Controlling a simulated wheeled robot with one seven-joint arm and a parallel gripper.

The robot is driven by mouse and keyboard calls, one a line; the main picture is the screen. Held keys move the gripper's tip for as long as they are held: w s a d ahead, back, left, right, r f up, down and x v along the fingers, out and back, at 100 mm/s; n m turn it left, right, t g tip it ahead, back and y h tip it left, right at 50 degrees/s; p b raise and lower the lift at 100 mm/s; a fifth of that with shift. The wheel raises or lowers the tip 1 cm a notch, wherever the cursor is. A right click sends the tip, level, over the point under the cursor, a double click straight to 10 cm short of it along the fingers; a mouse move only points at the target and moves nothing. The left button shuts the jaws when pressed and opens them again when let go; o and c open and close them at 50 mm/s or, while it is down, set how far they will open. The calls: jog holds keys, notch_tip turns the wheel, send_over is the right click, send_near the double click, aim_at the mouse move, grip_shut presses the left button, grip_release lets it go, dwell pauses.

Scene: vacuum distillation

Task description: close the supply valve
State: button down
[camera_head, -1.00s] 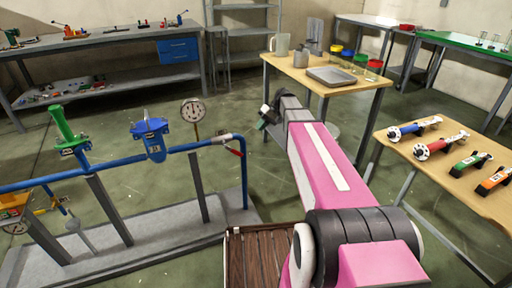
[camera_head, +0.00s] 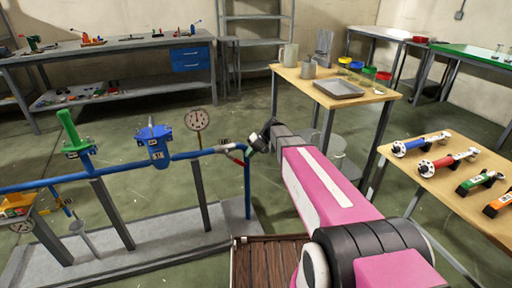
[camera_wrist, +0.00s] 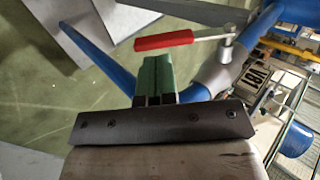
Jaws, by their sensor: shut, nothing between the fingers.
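A small red lever handle (camera_head: 238,160) sits at the right end of the blue pipe (camera_head: 110,177). In the wrist view the red handle (camera_wrist: 163,41) lies just beyond my fingertips, joined to a metal stem on a grey fitting (camera_wrist: 213,72). My gripper (camera_head: 258,146) is close to the right of the red handle in the head view. Its green fingers (camera_wrist: 153,76) are together and empty, apparently apart from the handle. Which fitting is the supply valve cannot be read from labels.
A green-handled valve (camera_head: 71,131), a blue valve (camera_head: 154,144) and a round gauge (camera_head: 197,120) stand along the pipe. A wooden table (camera_head: 290,75) with a grey tray is behind my arm. Another table (camera_head: 442,199) with coloured fittings is at right. Open floor lies behind the pipe.

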aim_at(244, 163)
jog(key=shift+x, duration=1.6)
jog(key=shift+f, duration=0.15)
jog(key=shift+a+f+g+y, duration=0.35)
jog(key=shift+f+y, duration=0.25)
jog(key=shift+y, duration=0.4)
jog(key=f+y, duration=0.1)
jog(key=a+f+y, duration=0.1)
jog(key=shift+s+a+g+y, duration=0.15)
jog(key=shift+s+g+y, duration=0.05)
jog(key=shift+g+y, duration=0.15)
jog(key=shift+x, duration=1.6)
jog(key=shift+s+f, duration=0.1)
jog(key=shift+f, duration=0.15)
